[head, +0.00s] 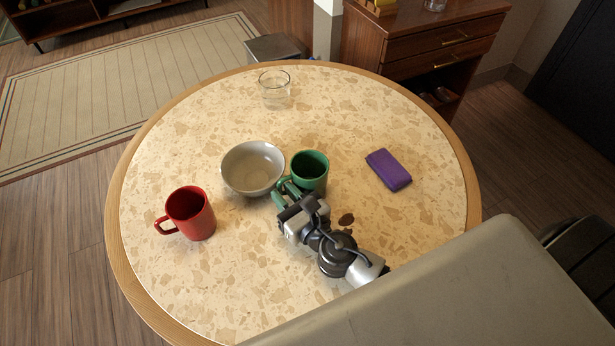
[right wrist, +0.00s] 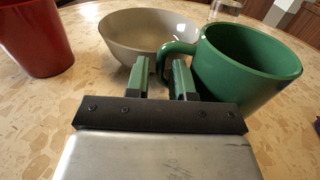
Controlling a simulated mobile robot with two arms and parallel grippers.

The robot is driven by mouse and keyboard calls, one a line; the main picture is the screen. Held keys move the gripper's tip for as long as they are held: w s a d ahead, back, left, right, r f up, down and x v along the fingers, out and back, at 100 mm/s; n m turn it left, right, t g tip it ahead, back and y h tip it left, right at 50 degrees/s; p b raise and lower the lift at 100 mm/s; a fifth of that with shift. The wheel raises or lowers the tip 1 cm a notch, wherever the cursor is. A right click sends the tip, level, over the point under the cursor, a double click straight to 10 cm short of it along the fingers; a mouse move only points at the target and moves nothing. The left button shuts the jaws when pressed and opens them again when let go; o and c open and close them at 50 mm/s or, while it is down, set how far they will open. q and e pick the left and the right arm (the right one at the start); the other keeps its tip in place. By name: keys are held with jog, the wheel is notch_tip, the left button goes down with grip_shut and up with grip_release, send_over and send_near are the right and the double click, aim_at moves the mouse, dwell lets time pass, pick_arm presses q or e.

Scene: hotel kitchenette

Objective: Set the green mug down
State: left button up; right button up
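The green mug (head: 311,173) appears to stand upright on the round table (head: 240,285), just right of the grey bowl; its base is partly hidden by my gripper. In the right wrist view the green mug (right wrist: 246,68) is at the right, its handle pointing left. My right gripper (head: 283,190) is at the handle side of the mug. In the right wrist view its fingers (right wrist: 160,72) are apart, with the handle between the tips and a visible gap beside it. My left gripper is not in view.
The grey bowl (head: 253,168) is close to the mug. A red mug (head: 191,214) stands at the left, a clear glass (head: 274,90) at the back, and a purple case (head: 388,170) lies to the right. The table's front left and back right are clear.

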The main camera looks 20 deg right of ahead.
jog(key=shift+w+a, duration=0.1)
jog(key=shift+w, duration=0.15)
grip_shut()
jog(key=shift+r, duration=0.15)
jog(key=shift+r, duration=0.25)
notch_tip(320, 180, up, 4)
jog(key=p, duration=0.3)
jog(key=shift+f, duration=0.2)
jog(key=w+d+r+p, duration=0.3)
jog(key=w+d+r, duration=0.4)
jog(key=w, duration=0.2)
jog(key=s+r+m+h, duration=0.2)
jog(key=s+h, duration=0.2)
jog(key=s, duration=1.1)
jog(key=shift+s+a+r+m, duration=0.3)
jog(key=shift+s+a, duration=0.1)
jog(key=shift+a, duration=0.05)
